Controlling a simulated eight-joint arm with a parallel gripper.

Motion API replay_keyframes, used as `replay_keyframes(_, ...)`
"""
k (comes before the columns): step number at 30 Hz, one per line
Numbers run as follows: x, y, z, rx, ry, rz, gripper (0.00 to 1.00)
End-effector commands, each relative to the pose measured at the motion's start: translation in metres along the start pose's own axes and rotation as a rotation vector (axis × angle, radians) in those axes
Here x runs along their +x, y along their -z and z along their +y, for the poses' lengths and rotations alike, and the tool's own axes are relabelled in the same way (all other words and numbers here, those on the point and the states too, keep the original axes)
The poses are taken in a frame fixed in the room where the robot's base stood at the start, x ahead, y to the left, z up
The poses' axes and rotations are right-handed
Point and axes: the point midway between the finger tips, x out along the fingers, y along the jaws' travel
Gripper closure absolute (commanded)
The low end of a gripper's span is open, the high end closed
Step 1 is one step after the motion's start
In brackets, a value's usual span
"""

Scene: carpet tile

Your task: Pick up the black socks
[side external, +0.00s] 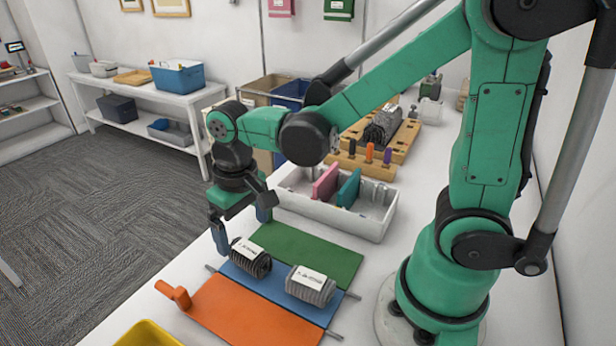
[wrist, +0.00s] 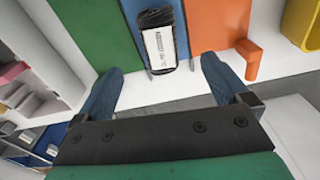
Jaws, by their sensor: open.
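The black socks (side external: 259,264) are a dark ribbed roll with a white label, lying on the blue panel (side external: 247,288) of a flat board. In the wrist view the black socks (wrist: 153,18) are at the top centre, beyond my fingertips. My gripper (side external: 243,222) is open and empty, above and just behind the socks. Its blue fingers stand apart in the wrist view (wrist: 163,80), with the roll between their lines but apart from them. A grey sock roll (side external: 312,287) with a white label lies to the right on the same blue panel.
The board has a green panel (side external: 308,254) and an orange panel (side external: 235,312) with an orange handle (side external: 174,294). A white bin (side external: 372,222) with pink and teal dividers stands behind it. A yellow container (side external: 148,335) is at the front. White table shows around the board.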

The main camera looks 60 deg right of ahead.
Motion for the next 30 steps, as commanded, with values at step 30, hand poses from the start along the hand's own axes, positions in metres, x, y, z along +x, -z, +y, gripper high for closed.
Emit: replay_keyframes(30,0.061,-0.002,-0.002,0.005,-0.008,-0.033,0.05)
